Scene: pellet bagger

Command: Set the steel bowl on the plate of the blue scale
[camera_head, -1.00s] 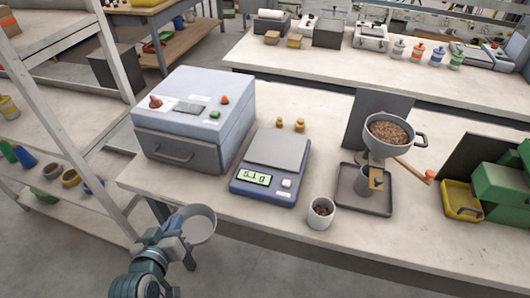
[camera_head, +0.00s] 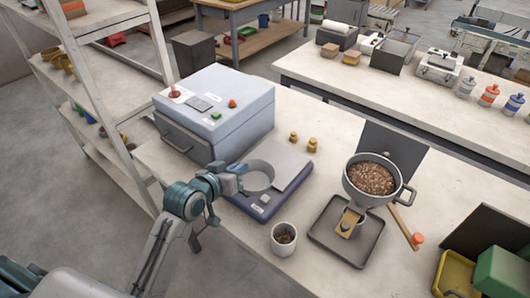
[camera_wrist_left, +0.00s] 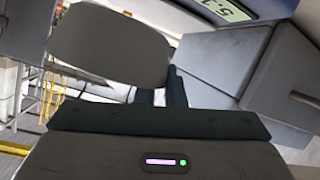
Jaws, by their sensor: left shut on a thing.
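The steel bowl (camera_head: 258,187) is held by its rim in my left gripper (camera_head: 238,178), over the front left part of the blue scale (camera_head: 262,203). It covers part of the scale's grey plate (camera_head: 285,162) and hides the display in the head view. I cannot tell whether the bowl touches the scale. In the left wrist view the bowl (camera_wrist_left: 110,45) fills the upper left, tilted in the picture, beside the gripper fingers (camera_wrist_left: 158,92). The scale's display (camera_wrist_left: 230,10) shows at the top edge there. My right gripper is not in view.
A grey-blue box machine (camera_head: 215,110) stands left of the scale. A cup of pellets (camera_head: 284,238) stands at the front edge. A pellet-filled hopper (camera_head: 370,180) stands over a dark tray (camera_head: 345,233) at the right.

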